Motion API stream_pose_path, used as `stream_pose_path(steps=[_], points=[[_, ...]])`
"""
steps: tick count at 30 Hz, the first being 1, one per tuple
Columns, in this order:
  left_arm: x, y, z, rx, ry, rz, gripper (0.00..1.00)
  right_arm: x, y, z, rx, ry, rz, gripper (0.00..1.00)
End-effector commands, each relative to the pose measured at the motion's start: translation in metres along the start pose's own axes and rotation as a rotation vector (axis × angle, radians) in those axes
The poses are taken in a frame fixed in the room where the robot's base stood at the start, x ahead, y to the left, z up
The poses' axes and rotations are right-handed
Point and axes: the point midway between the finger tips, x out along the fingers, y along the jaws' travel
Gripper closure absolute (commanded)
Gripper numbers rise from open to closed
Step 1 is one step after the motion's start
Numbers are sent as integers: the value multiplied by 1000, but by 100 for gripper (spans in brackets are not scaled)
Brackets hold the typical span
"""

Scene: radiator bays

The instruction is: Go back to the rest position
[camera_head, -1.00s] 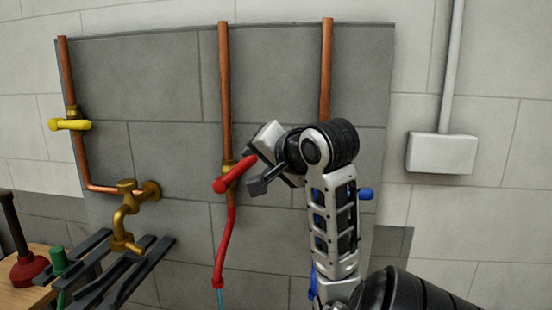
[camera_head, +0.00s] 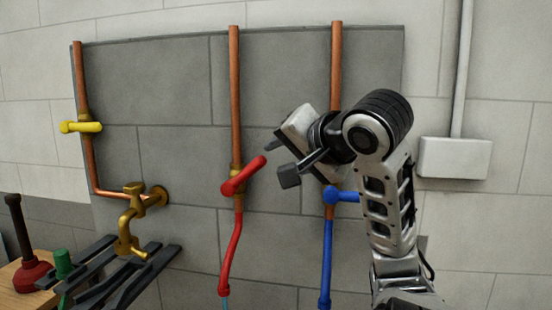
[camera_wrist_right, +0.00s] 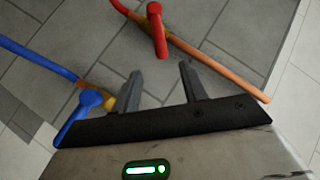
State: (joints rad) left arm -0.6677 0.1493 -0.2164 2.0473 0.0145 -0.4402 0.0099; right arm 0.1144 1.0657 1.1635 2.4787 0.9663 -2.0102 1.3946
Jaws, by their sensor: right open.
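My right gripper (camera_head: 279,162) is open and empty, in front of the wall panel (camera_head: 175,85). Its two fingers also show apart in the right wrist view (camera_wrist_right: 160,75), with nothing between them. In the head view it is up and right of the red valve handle (camera_head: 243,176) and apart from it. The blue valve handle (camera_head: 342,196) is below and right of the gripper, partly beside my forearm. The red handle (camera_wrist_right: 157,30) and the blue handle (camera_wrist_right: 78,112) both show in the wrist view. My left gripper is not in view.
Three copper pipes run down the panel; the left one carries a yellow handle (camera_head: 80,127) and a brass tap (camera_head: 133,215). Dark slats (camera_head: 130,275) and a plunger (camera_head: 30,272) are at lower left. A white box (camera_head: 455,157) is on the wall at right.

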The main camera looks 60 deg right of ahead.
Motion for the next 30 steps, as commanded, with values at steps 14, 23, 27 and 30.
stream_pose_path(steps=[14, 23, 27, 30], points=[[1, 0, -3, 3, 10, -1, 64, 30, 16, 27, -97, -64, 66, 57], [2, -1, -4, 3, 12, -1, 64, 111, 120, 194, -642, -435, 247, 57], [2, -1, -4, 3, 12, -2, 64, 104, 173, 285, -902, -642, 231, 57], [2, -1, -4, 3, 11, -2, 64, 84, 199, 342, -1058, -770, 179, 57]])
